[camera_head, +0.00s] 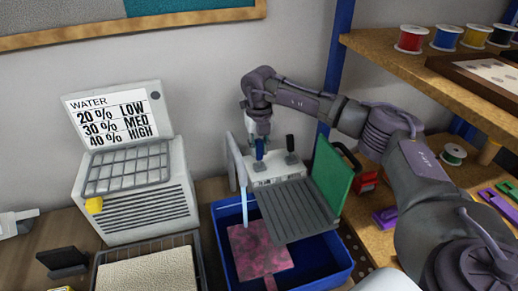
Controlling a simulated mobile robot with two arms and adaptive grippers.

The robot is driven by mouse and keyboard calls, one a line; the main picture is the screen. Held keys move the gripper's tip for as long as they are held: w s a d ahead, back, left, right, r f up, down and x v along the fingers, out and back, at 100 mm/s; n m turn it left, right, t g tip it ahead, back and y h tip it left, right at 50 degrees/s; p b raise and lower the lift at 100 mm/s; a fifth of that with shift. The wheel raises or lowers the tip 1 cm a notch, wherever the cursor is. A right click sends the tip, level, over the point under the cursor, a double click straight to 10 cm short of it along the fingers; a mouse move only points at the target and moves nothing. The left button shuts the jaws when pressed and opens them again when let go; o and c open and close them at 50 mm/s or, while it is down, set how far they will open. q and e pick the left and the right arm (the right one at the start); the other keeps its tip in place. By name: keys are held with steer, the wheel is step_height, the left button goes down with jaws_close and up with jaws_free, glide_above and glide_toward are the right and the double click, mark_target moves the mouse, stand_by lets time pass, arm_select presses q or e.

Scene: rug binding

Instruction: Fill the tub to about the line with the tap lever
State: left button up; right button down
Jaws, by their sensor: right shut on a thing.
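The blue tub (342,271) stands at the lower middle. A pink mottled piece (260,252) shows inside it, and a grey ribbed board (299,210) covers part of its far right. A pale blue vertical strip, like a water stream (243,187), comes down from the white spout (235,157) into the tub. The white tap block (277,169) stands behind the tub and carries a black lever (290,143). My right gripper (260,146) is shut on the blue tap lever (259,150). I cannot make out a fill line. My left gripper is not in view.
A white machine (147,212) with a WATER percentage sign (113,117) stands at left. A tray of pale material (150,273) lies before it. A green panel (333,175) stands right of the tub. Shelves with spools (411,38) fill the right.

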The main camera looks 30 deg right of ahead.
mark_target(259, 141)
steer(key=shift+w, duration=0.1)
steer(key=c, duration=1)
jaws_free()
steer(key=r, duration=1.2)
steer(key=shift+s, duration=0.25)
steer(key=shift+r, duration=0.1)
